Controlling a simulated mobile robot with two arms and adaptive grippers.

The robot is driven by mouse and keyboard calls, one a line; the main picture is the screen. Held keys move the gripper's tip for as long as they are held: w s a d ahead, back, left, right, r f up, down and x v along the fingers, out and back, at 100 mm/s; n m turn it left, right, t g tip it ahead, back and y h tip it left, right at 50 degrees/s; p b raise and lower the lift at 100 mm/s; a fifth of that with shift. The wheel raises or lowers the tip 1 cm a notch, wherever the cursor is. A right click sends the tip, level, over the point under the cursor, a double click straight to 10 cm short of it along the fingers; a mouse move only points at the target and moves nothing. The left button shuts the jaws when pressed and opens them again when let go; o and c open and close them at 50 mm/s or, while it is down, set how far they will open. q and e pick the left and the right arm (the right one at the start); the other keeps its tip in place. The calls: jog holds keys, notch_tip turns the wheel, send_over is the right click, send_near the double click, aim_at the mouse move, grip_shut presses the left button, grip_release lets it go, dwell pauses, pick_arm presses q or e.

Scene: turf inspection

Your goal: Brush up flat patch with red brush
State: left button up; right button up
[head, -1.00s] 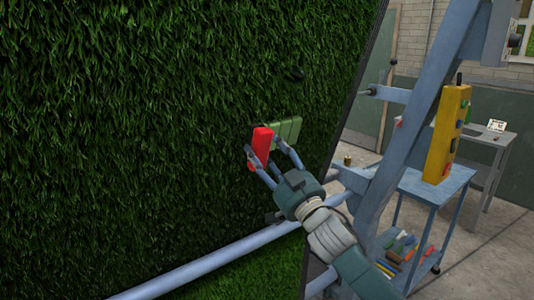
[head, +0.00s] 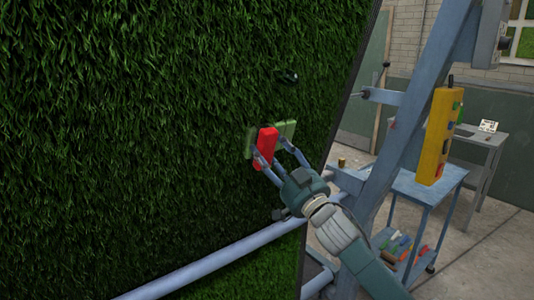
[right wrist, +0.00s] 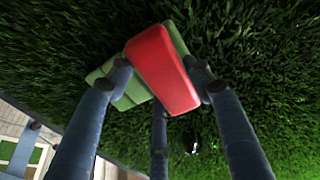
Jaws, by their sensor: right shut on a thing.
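The red brush (head: 266,145) is held by my right gripper (head: 277,160) against or very close to the upright turf (head: 150,120). Its red grip is clear in the right wrist view (right wrist: 162,70), between the fingers of my gripper (right wrist: 160,85). A pale green block-like piece (head: 287,131) lies behind the red grip and sticks out on both sides; it also shows in the right wrist view (right wrist: 127,92). I cannot tell whether it is the brush's head or the flat patch. Bristle contact is hidden. My left gripper is not in view.
A small dark object (head: 289,76) sits on the turf above the brush. A blue rail (head: 210,270) crosses below. To the right stand a blue frame post (head: 410,130), a yellow control box (head: 438,135) and a blue cart (head: 425,188) with several coloured items on its lower shelf.

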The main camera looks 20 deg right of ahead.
jog(key=shift+w+d+r+p, duration=0.15)
jog(key=shift+w+d, duration=0.25)
jog(key=shift+d, duration=0.75)
jog(key=shift+w+d+f+p, duration=0.15)
jog(key=shift+w+d, duration=0.25)
jog(key=shift+d, duration=0.7)
jog(key=shift+d+r, duration=0.1)
jog(key=d, duration=0.1)
jog(key=w+d, duration=0.1)
jog(key=shift+d+p, duration=0.3)
jog(key=shift+p, duration=0.05)
jog(key=shift+w+d, duration=0.25)
jog(key=shift+d, duration=0.45)
jog(key=shift+w+d, duration=0.25)
jog(key=shift+d, duration=0.4)
jog(key=shift+w+d+p, duration=0.35)
jog(key=shift+d+p, duration=0.05)
jog(key=shift+d, duration=0.5)
jog(key=shift+s+a, duration=0.2)
jog(key=shift+a, duration=0.35)
jog(key=shift+s+a, duration=0.15)
jog(key=shift+a, duration=0.35)
